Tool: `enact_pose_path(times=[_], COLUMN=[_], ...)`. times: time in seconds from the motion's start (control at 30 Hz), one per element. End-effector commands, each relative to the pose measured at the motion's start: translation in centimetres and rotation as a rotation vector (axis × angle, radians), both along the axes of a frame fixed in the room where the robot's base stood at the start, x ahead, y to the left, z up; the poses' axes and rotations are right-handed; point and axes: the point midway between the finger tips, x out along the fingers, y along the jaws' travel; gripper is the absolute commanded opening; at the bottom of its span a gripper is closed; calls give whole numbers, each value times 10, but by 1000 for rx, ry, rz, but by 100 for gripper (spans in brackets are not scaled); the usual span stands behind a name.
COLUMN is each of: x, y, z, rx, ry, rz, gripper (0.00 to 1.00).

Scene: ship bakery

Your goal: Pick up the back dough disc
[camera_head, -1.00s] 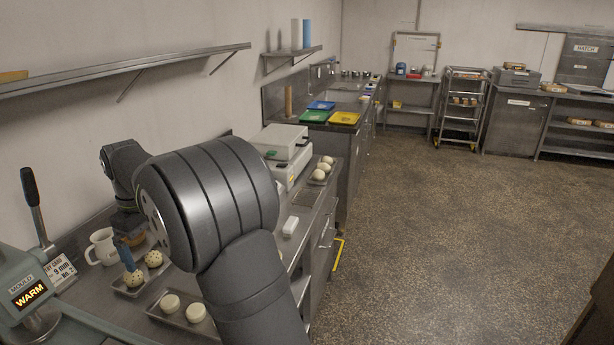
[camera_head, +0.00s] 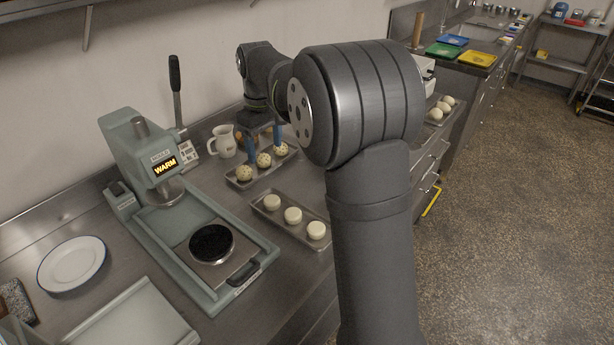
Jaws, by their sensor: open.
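Three pale dough discs lie in a row on a metal tray (camera_head: 280,226) on the steel counter. The disc closest to the wall (camera_head: 272,202) is at the tray's left end, with a middle disc (camera_head: 293,215) and a disc nearest the counter's front edge (camera_head: 316,230) beside it. My gripper (camera_head: 265,150) points down with its blue fingers apart. It is over or at a second tray (camera_head: 240,185) of speckled balls, beyond the discs. Whether the fingertips touch a ball is unclear. Nothing is visibly held.
A press marked WARM (camera_head: 150,160) with a dark round plate (camera_head: 211,244) stands left of the discs. A white mug (camera_head: 224,141) is behind the ball tray. A white plate (camera_head: 72,263) lies at left. My arm hides the counter to the right of the discs.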

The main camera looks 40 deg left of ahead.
Motion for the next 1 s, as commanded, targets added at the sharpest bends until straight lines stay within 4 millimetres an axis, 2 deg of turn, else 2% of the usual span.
enact_pose_path(times=[0.17, 0.5, 0.73, 0.87, 1.0], x=[1, 3, 4, 4, 4], y=[-1, -5, -6, -6, -6], z=[-1, -5, -9, -28, -59], rx=[0, 0, -1, -4, -5], ry=[0, 0, 0, 0, 0], rz=[-138, -709, -867, -873, -871], gripper=[70, 70, 70, 70, 70])
